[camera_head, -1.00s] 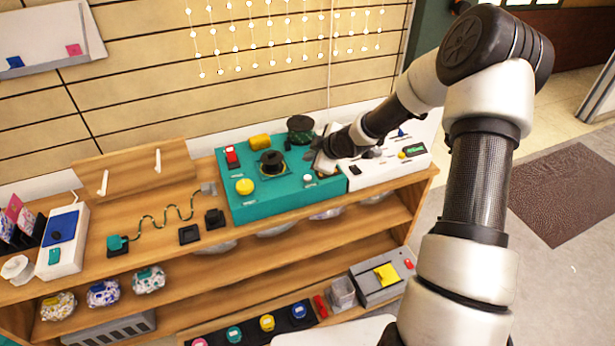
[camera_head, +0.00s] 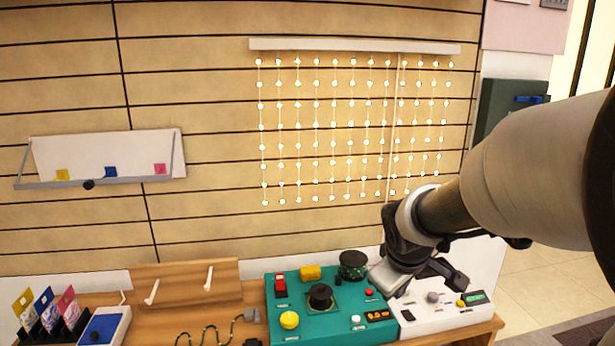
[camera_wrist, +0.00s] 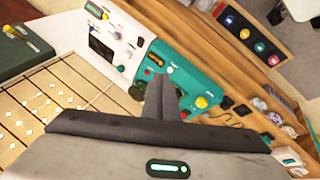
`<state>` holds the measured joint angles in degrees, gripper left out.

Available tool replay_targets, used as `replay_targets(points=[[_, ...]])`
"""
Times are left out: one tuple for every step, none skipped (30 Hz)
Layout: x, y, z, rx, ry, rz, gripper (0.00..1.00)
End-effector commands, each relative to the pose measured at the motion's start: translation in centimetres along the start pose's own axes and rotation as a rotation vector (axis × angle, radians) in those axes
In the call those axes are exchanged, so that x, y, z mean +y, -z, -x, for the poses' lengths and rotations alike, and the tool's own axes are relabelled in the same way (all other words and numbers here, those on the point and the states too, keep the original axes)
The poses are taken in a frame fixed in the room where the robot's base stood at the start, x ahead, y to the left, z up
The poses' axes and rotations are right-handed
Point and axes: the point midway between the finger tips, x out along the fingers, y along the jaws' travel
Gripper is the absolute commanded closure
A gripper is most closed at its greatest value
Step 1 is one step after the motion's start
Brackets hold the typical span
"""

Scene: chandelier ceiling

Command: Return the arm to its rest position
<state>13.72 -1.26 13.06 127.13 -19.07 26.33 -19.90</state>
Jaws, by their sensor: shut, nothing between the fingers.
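My gripper (camera_head: 422,278) is over the right part of the bench in the head view, in front of the seam between the teal panel (camera_head: 300,328) and the white panel (camera_head: 440,322). Its fingers are together with nothing between them. In the wrist view my gripper (camera_wrist: 163,84) shows its closed fingers in the middle, with the teal panel (camera_wrist: 180,75) and white panel (camera_wrist: 120,50) beyond. My arm reaches in from the right edge of the head view and hides part of the wall and floor.
A string of lit beads (camera_head: 350,130) hangs on the slatted wall behind. A small wall shelf (camera_head: 105,155) is at left. The wooden bench (camera_head: 180,318) carries a card rack (camera_head: 50,325) and pegs. A dark green box (camera_head: 508,108) is on the right. Open floor (camera_head: 545,285) lies at lower right.

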Motion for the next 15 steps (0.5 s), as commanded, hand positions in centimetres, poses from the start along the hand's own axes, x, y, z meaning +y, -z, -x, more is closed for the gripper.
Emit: replay_targets(points=[[-0.7, -1.1, 2.9, -0.008, -0.009, -0.061, 1.0], [-1.2, -2.0, 4.3, -0.018, -0.006, -0.105, 1.0], [-2.0, -3.2, 6.0, -0.029, 0.002, -0.162, 1.0], [-2.6, -4.0, 7.1, -0.034, 0.009, -0.203, 1.0], [-3.3, -4.7, 8.2, -0.038, 0.018, -0.24, 1.0], [-4.1, -5.6, 9.4, -0.042, 0.03, -0.287, 1.0], [-4.6, -6.2, 10.2, -0.041, 0.039, -0.319, 1.0], [-5.1, -6.7, 10.9, -0.039, 0.047, -0.351, 1.0], [-5.6, -7.2, 11.8, -0.03, 0.055, -0.389, 1.0], [-6.0, -7.5, 12.4, -0.024, 0.062, -0.416, 1.0], [-6.3, -7.9, 12.9, -0.017, 0.069, -0.443, 1.0], [-6.8, -8.3, 13.6, -0.008, 0.079, -0.474, 1.0], [-7.2, -8.6, 14.1, -0.002, 0.087, -0.498, 1.0], [-7.6, -8.9, 14.5, 0.004, 0.096, -0.52, 1.0], [-8.1, -9.2, 15.1, 0.013, 0.108, -0.549, 1.0]])
